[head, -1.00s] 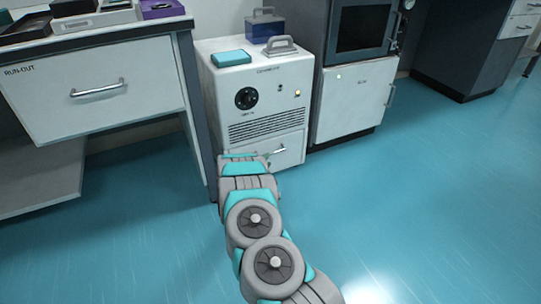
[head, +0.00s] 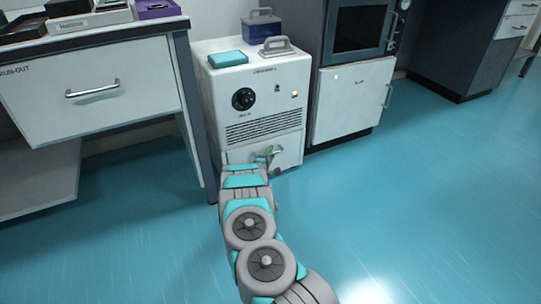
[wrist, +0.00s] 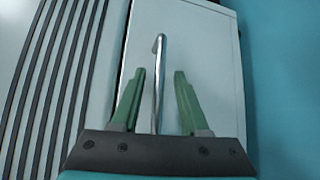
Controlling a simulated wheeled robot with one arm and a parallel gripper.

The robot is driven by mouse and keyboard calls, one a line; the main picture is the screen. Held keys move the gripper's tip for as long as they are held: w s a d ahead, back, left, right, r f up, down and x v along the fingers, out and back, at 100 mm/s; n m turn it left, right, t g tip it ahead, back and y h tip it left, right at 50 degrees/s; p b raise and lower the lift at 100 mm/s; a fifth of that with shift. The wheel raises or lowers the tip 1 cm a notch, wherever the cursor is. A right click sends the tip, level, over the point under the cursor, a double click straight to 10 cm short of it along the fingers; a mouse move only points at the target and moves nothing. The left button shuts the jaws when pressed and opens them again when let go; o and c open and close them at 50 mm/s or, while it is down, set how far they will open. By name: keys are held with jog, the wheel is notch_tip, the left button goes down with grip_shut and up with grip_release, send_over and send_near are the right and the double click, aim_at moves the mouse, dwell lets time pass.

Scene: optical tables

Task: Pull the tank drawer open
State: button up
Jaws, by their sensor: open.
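The tank drawer (head: 291,147) is the low white front at the bottom of the white floor unit (head: 285,75), below its vent slots. It looks shut. Its silver bar handle (wrist: 158,75) runs lengthwise between the two green fingers of my gripper (wrist: 158,95) in the wrist view. The fingers are open, one on each side of the bar, with gaps visible on both sides. In the head view my gripper (head: 268,154) is at the drawer front, and my arm hides part of the drawer and handle.
A white desk with a drawer marked RUN-OUT (head: 92,90) stands close on the left. A white cabinet (head: 352,97) under a dark oven-like unit (head: 360,28) stands on the right. A teal box (head: 228,59) lies on the floor unit. The blue floor (head: 430,200) in front is clear.

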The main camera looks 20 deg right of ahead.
jog(key=shift+c, duration=0.3)
grip_shut()
dwell(1.1)
